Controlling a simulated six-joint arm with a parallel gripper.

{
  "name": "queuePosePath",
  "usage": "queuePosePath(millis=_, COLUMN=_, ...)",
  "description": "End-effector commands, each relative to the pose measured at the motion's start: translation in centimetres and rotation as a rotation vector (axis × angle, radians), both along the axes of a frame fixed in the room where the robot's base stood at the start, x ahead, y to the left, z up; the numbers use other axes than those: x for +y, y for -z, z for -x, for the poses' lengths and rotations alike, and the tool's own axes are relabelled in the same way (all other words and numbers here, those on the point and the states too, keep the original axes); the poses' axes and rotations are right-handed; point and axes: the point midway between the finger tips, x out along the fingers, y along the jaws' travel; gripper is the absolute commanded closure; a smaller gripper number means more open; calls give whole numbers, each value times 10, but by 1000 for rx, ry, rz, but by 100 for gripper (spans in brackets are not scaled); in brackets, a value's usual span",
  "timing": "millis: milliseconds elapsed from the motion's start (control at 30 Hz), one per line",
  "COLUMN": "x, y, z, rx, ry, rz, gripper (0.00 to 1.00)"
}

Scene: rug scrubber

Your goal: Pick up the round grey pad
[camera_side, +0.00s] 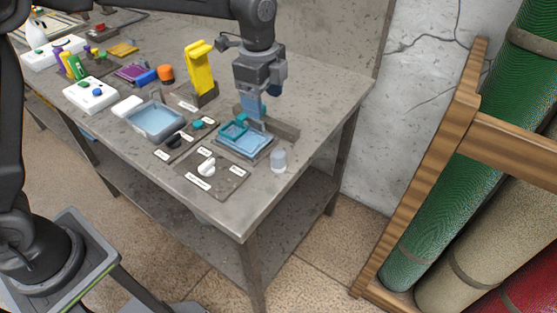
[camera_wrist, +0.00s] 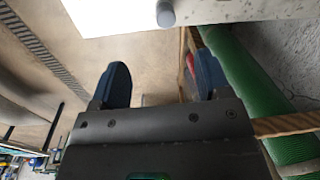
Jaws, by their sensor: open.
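I cannot make out a flat round grey pad for certain. A small light-grey round cylinder (camera_side: 278,160) stands near the table's front right edge in the side view. A grey round thing (camera_wrist: 166,14) at the edge of a bright white surface in the wrist view may be the same one. My gripper (camera_side: 253,112) points down above the back of a blue tray (camera_side: 243,144) with a teal frame (camera_side: 233,131), behind and left of the cylinder. Its blue fingers (camera_wrist: 161,82) are spread with nothing between them in the wrist view. The fingers hide part of the tray's back.
A dark plate with a white knob (camera_side: 206,167) lies left of the cylinder. A blue-grey basin (camera_side: 155,121), a yellow stand (camera_side: 200,68) and a white button box (camera_side: 91,95) are farther left. Rolled rugs (camera_side: 470,130) lean in a wooden rack beyond the table's right side.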

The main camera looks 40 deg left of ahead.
Motion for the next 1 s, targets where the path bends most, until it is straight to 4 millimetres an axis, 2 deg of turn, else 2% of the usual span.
queuePosePath(millis=33, x=-9, y=15, z=-9, rx=23, ry=65, rz=-8, gripper=30)
queuePosePath(millis=100, x=-17, y=28, z=-18, rx=44, ry=143, rz=-15, gripper=30)
queuePosePath(millis=233, x=-26, y=43, z=-27, rx=65, ry=230, rz=-20, gripper=30)
queuePosePath(millis=367, x=-28, y=56, z=-28, rx=73, ry=256, rz=-22, gripper=30)
queuePosePath(millis=700, x=-28, y=117, z=-26, rx=73, ry=253, rz=-22, gripper=30)
queuePosePath(millis=1000, x=-27, y=140, z=-24, rx=71, ry=252, rz=-22, gripper=30)
